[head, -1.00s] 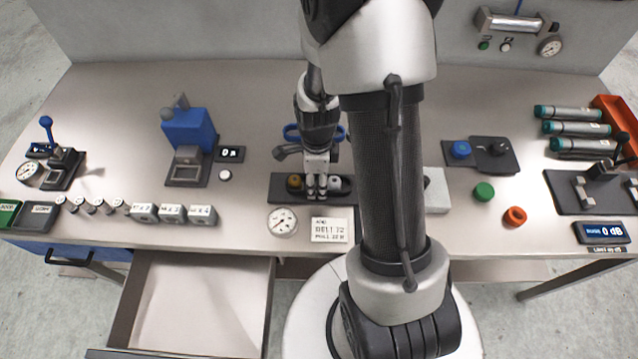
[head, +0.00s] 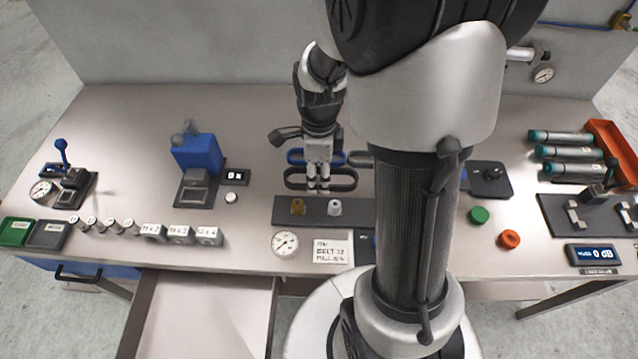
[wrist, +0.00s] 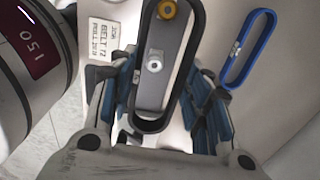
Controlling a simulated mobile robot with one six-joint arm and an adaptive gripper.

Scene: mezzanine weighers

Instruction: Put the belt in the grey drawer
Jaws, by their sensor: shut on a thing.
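My gripper (head: 318,187) is shut on a black belt (head: 349,179), an oblong loop held above the dark plate with two pulleys (head: 270,211). In the wrist view the black belt (wrist: 150,126) hangs between the fingers, and the pulleys show through its loop. A brass pulley (head: 297,206) and a white pulley (head: 335,207) stand clear below it. A blue belt (head: 295,155) lies on the bench behind, also in the wrist view (wrist: 232,72). The grey drawer (head: 262,318) is open and looks empty, below the bench's front edge; its front is out of view.
A gauge (head: 285,243) and label card (head: 333,251) lie before the plate. Small weights and blocks (head: 153,232) line the front edge at left. A blue press (head: 195,155) stands behind them.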

